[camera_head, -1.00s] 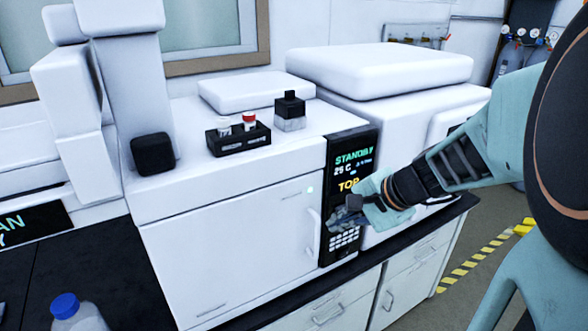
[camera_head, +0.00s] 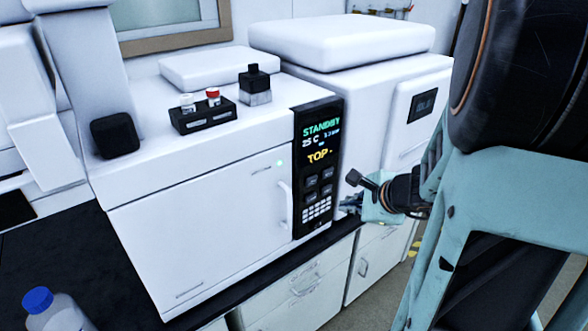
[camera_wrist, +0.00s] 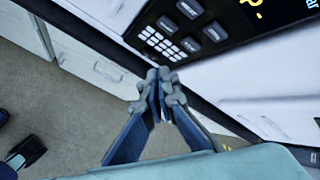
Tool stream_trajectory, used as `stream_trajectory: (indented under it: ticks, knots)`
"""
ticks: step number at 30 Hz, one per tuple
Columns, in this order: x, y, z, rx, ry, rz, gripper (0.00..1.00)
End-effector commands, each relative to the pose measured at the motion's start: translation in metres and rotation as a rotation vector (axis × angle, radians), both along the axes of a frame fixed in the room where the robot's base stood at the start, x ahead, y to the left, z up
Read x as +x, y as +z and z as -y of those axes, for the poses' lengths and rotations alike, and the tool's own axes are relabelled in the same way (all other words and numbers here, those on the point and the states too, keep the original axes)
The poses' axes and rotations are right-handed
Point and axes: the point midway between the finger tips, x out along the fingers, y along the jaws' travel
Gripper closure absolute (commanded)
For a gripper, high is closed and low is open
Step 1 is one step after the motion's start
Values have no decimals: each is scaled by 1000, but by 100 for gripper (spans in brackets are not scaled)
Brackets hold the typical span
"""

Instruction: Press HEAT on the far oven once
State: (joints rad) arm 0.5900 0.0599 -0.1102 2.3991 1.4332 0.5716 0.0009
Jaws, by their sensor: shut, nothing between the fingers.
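A white oven (camera_head: 215,225) with a closed door stands on the bench. Its black control panel (camera_head: 318,165) reads STANDBY, 25 C and TOP, above several dark square buttons (camera_head: 313,188) and a pale keypad (camera_head: 317,209). The button labels are too small to read, so I cannot tell which is HEAT. The buttons also show in the wrist view (camera_wrist: 190,28). My gripper (camera_head: 350,204) is shut and empty, just right of the panel's lower part. In the wrist view my fingertips (camera_wrist: 160,84) are together below the keypad, seemingly apart from it.
Another white unit (camera_head: 375,110) with a small dark display stands to the right. A black vial rack (camera_head: 203,119) and a dark-capped bottle (camera_head: 255,86) are on the oven's top. A blue-capped bottle (camera_head: 55,312) is at lower left. Drawers (camera_head: 300,295) lie below the bench edge.

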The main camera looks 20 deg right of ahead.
Motion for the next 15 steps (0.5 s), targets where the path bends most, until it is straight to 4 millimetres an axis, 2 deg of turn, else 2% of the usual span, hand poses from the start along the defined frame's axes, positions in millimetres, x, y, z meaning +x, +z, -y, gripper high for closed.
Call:
stream_trajectory:
  ticks: [9,15]
  knots:
    - [1,0,-1,-1,2,0,100]
    - [16,1,-6,-1,5,-1,100]
